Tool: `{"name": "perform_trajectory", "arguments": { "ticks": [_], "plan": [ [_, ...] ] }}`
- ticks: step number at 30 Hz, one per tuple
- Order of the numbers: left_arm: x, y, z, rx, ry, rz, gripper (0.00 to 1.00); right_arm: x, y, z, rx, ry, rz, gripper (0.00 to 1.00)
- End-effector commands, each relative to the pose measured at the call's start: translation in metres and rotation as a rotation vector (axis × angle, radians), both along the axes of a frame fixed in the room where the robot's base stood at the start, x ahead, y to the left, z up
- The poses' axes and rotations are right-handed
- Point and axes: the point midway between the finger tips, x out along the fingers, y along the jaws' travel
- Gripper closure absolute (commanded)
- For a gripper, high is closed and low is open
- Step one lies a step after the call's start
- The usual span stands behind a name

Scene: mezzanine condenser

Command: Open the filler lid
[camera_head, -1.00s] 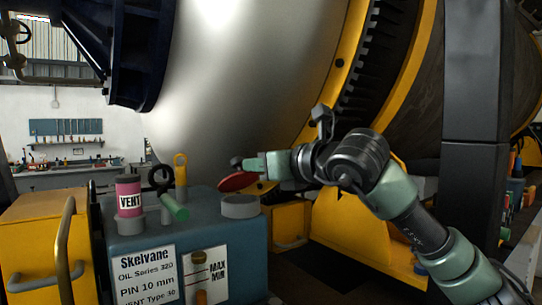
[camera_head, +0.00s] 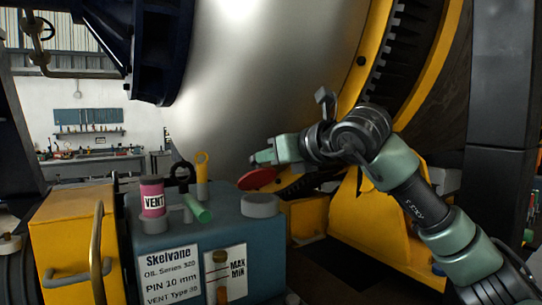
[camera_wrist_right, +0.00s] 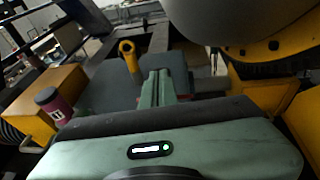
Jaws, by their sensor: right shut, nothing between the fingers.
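The filler lid (camera_head: 258,179) is a red disc. It stands tilted up at the back of the round grey filler neck (camera_head: 262,206) on the blue-grey oil box (camera_head: 256,262). The neck's top is uncovered at the front. My right gripper (camera_head: 258,158) is just above and behind the red lid, shut and empty; I cannot tell whether it touches the lid. My left gripper is not in view.
A yellow cabinet (camera_head: 70,250) with a handle is at left. The large metal drum (camera_head: 250,80) rises close behind my right arm.

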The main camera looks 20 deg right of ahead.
Motion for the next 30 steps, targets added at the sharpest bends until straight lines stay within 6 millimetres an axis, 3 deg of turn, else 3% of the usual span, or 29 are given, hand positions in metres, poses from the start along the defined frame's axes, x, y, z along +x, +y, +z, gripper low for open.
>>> {"name": "perform_trajectory", "arguments": {
  "ticks": [3,15,30],
  "plan": [
    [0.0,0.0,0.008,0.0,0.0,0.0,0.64,0.01,0.003,0.007,0.001,0.003,0.002,1.0],
    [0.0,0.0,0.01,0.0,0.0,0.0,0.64,0.048,0.01,0.022,0.002,0.001,-0.001,1.0],
    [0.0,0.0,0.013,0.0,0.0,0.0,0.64,0.079,0.015,0.025,0.0,-0.001,-0.001,1.0]
  ]
}}
